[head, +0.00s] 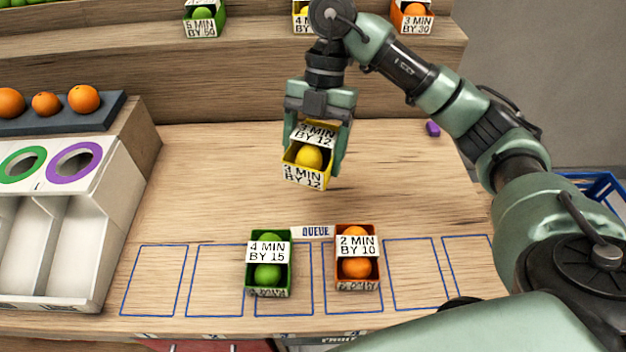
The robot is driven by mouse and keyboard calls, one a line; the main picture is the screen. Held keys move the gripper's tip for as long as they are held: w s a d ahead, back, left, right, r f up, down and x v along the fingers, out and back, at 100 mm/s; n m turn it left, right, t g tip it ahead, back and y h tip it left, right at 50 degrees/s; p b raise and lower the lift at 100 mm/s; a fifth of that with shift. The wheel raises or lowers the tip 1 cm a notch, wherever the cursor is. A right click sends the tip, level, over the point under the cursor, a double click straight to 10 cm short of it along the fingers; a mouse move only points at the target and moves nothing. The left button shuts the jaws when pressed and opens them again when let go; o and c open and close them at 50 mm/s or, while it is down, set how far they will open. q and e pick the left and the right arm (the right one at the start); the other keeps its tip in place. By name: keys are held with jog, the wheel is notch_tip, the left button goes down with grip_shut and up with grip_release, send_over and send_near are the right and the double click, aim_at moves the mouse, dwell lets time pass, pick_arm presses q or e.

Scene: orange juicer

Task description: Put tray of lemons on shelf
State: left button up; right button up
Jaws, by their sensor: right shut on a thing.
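A small yellow tray (290,153) with a lemon (309,157) and labels reading "3 MIN BY 12" is in my right gripper (317,160). The gripper is shut on the tray and holds it over the middle of the wooden table. The tray seems to be above the surface, but its exact height is hard to tell. The wooden shelf (220,61) rises in steps behind the table. Another yellow tray (301,12) stands on it, partly hidden by my right arm. My left gripper is not in view.
A green tray (269,289) of limes and an orange tray (357,286) of oranges stand in front near the "QUEUE" label (315,231). Green (205,22) and orange (411,22) trays stand on the shelf. A white bin unit (60,215) is at left. A purple object (433,128) lies at right.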

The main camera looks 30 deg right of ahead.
aim_at(312, 140)
jog(key=shift+r, duration=2.35)
